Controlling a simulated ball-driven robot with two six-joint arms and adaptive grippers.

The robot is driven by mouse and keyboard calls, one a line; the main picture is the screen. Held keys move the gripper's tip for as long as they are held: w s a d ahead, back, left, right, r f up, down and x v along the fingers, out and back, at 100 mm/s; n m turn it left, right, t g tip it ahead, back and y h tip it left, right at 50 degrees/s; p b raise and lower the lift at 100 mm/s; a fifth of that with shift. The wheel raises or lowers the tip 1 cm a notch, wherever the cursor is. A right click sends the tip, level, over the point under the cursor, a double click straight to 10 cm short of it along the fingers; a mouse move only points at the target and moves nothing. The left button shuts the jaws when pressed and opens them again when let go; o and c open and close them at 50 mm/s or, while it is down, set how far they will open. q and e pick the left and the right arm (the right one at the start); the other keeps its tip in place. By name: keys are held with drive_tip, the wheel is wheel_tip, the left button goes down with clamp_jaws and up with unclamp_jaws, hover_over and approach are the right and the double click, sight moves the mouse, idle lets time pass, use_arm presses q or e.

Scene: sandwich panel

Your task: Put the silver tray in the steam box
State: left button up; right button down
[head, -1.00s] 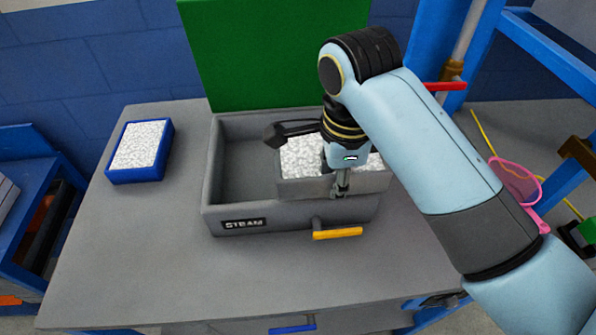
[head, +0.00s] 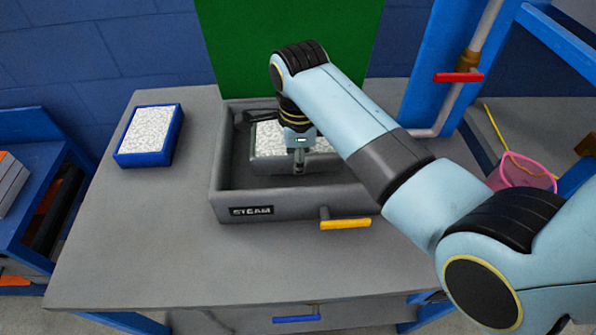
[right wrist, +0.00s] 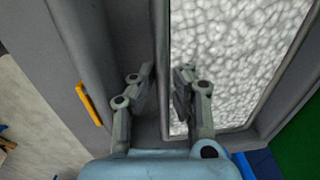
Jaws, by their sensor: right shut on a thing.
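The silver tray (head: 273,163), filled with a white bumpy material, is inside the walls of the grey steam box (head: 225,188), in its middle and right part. My right gripper (head: 299,168) is over the tray's near wall and shut on it. In the right wrist view the fingers (right wrist: 162,85) straddle that wall, one inside the tray (right wrist: 163,40) and one outside. My forearm hides the tray's right end. I cannot tell whether the tray touches the box floor. My left gripper is not in view.
The box's green lid (head: 285,50) stands open behind. A yellow handle (head: 345,223) sticks out at the box front. A blue tray (head: 147,158) with white filling lies on the grey table (head: 130,235) to the left. The table's front left is clear.

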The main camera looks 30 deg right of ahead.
wheel_tip(320, 180, down, 4)
drive_tip(key=shift+w+f, duration=0.1)
drive_tip(key=c, duration=1.4)
unclamp_jaws()
wheel_tip(320, 180, up, 12)
drive_tip(key=shift+s+a+p, duration=0.25)
drive_tip(key=shift+s+p, duration=0.15)
drive_tip(key=shift+s, duration=0.05)
